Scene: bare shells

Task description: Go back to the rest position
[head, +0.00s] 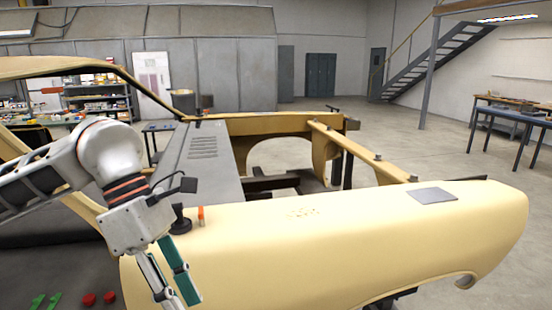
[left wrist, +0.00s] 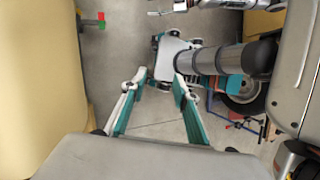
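My left gripper (head: 183,302) hangs from the arm at the left of the head view, beside the near yellow fender, with its fingers pointing down. In the left wrist view (left wrist: 160,85) its two white and teal fingers stand apart with nothing between them, so it is open and empty.
A pale yellow car shell (head: 340,235) fills the front. A grey plate (head: 433,195) lies on its fender; a small orange cylinder (head: 201,215) and a black knob (head: 181,222) stand nearer my arm. A blue-grey table (head: 515,117) stands far right. Open floor lies behind the car.

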